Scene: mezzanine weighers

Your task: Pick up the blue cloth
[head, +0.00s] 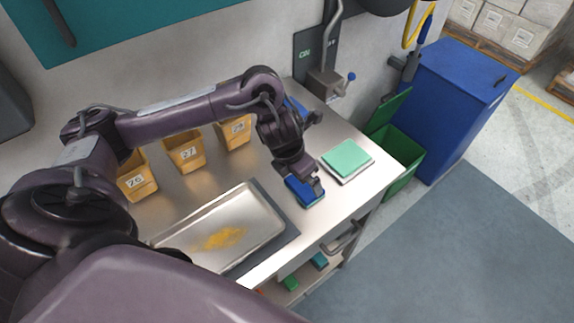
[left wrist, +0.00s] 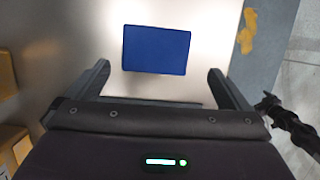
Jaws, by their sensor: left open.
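The blue cloth (head: 303,193) lies flat on the steel worktop, right of the metal tray; my left gripper partly hides it in the head view. In the left wrist view the whole blue cloth (left wrist: 156,49) shows as a folded rectangle. My left gripper (head: 308,187) is above it, fingers pointing down. In the left wrist view the left gripper (left wrist: 158,80) is open, its fingers wide apart with nothing between them. A dark jointed part (left wrist: 288,122) at that view's right edge looks like my right gripper; its jaws are unclear.
A metal tray (head: 180,224) with yellow powder lies on a dark mat. A green cloth (head: 346,157) lies on a pale plate to the right. Numbered yellow bins (head: 184,152) line the back. Another blue item (head: 294,106) is partly hidden behind my arm. A blue cabinet (head: 450,100) stands right.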

